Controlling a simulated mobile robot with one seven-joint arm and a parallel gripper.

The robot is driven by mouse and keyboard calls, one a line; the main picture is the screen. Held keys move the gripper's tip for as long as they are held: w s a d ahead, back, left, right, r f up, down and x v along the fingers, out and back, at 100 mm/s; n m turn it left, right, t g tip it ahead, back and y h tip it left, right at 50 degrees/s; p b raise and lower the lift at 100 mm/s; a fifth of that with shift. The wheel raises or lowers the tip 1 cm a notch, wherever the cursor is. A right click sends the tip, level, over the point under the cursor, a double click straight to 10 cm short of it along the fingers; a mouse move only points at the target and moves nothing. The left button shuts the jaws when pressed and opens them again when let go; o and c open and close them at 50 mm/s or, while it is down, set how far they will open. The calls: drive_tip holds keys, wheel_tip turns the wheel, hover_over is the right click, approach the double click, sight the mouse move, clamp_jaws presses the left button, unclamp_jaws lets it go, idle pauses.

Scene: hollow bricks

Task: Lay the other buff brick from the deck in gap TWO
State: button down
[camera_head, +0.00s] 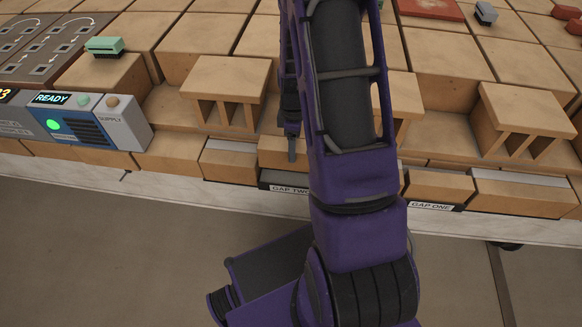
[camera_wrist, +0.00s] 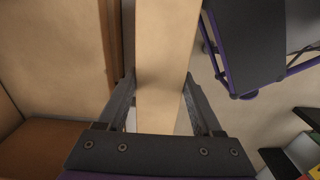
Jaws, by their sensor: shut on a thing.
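My gripper (camera_wrist: 158,98) is shut on a buff brick (camera_wrist: 167,50), with one finger on each long side in the wrist view. In the head view the held brick (camera_head: 272,155) is at the wall's front edge, just above the gap TWO label (camera_head: 284,188). It sits a little higher than its neighbours, with a dark space under it. I cannot tell if it touches anything below. My arm hides its right part. A buff brick (camera_head: 440,186) lies behind the gap ONE label (camera_head: 430,206).
Grey-topped bricks (camera_head: 228,164) (camera_head: 520,192) flank the gaps. Hollow bricks stand on the ledge behind, at left (camera_head: 225,75) and right (camera_head: 525,105). A console (camera_head: 85,120) reading READY stands at the left. A green-topped object (camera_head: 104,46) lies behind it. Open floor lies in front.

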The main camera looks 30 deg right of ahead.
drive_tip(key=shift+f+b, duration=0.35)
drive_tip(key=shift+f, duration=3.5)
drive_tip(key=shift+f, duration=0.2)
drive_tip(key=shift+c, duration=0.2)
unclamp_jaws()
drive_tip(key=shift+r, duration=0.2)
wheel_tip(320, 180, up, 12)
drive_tip(key=shift+r+p, duration=0.1)
drive_tip(key=shift+p, duration=0.55)
drive_tip(key=shift+w, duration=0.1)
